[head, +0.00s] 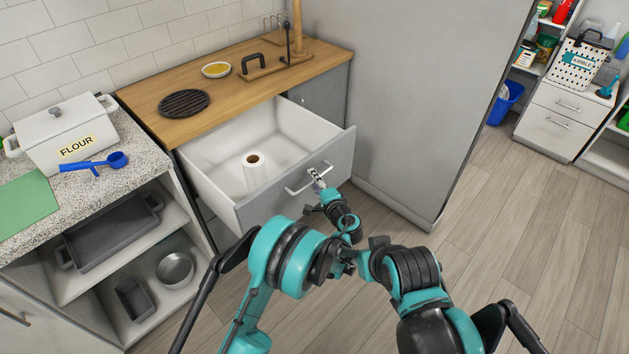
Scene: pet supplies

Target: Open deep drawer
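The deep drawer (230,203) has a grey front and white inside. It stands pulled far out from under the wooden countertop. A white paper roll (256,172) stands upright inside it. Its bar handle (297,189) is on the front face. My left gripper (317,178) is at the right part of the handle, with its fingers closed around the bar. My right arm comes in from the lower right, bent in front of the drawer. I cannot make out its gripper.
A stone counter with a flour box (62,135) is at left. A tall grey panel (405,90) stands right of the drawer. Floor (520,240) is clear at right.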

